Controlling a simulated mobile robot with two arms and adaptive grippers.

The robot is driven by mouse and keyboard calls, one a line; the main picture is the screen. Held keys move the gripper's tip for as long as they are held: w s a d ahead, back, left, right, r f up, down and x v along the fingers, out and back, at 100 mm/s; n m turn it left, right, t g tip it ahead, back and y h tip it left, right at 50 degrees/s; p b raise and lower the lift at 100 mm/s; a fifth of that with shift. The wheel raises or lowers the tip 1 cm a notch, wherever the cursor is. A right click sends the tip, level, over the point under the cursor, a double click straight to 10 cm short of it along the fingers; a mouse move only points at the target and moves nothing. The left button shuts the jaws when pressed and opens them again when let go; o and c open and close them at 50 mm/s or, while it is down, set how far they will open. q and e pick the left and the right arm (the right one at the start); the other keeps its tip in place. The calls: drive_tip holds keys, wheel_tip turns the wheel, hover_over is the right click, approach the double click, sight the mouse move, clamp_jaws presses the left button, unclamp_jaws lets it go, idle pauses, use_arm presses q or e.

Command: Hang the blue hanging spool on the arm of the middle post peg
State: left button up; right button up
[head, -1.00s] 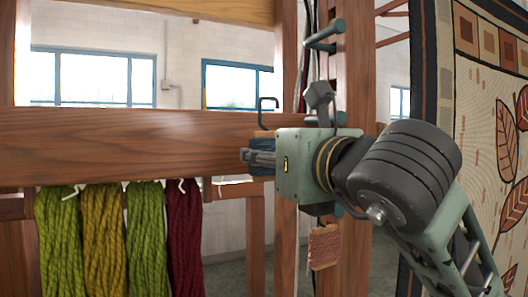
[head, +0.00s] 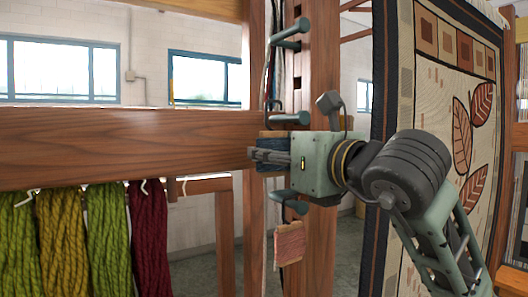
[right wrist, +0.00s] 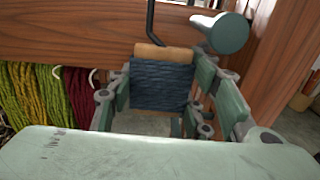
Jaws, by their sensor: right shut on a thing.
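The blue hanging spool (head: 270,141) has wooden ends and a dark wire hook (head: 276,104) on top. My right gripper (head: 262,156) is shut on it and holds it upright. In the right wrist view, the blue spool (right wrist: 160,85) sits between the fingers (right wrist: 163,98). The middle post peg (head: 291,118) is green and sticks out from the wooden post (head: 322,75). The hook's top overlaps the peg's left part in the head view; I cannot tell whether it rests on the peg. In the right wrist view the peg's round end (right wrist: 228,33) is right of the wire.
Another peg (head: 290,32) is above. A lower peg (head: 284,195) is below the gripper, with a pink spool (head: 290,243) hanging under it. A wooden beam (head: 120,148) crosses left, with several skeins (head: 108,240) below. A patterned rug (head: 435,110) hangs at right.

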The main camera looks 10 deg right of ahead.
drive_tip(key=shift+w+d+p, duration=0.15)
drive_tip(key=shift+w+d, duration=0.15)
drive_tip(key=shift+d, duration=0.55)
drive_tip(key=shift+w+d+p, duration=0.15)
drive_tip(key=shift+w+d, duration=0.15)
drive_tip(key=shift+d, duration=0.5)
drive_tip(key=shift+w+d+f, duration=0.1)
drive_tip(key=shift+d, duration=0.15)
drive_tip(key=shift+a+f+b, duration=0.15)
drive_tip(key=shift+f+b, duration=0.35)
drive_tip(key=shift+b, duration=0.2)
drive_tip(key=o, duration=1.3)
drive_tip(key=shift+c, duration=0.2)
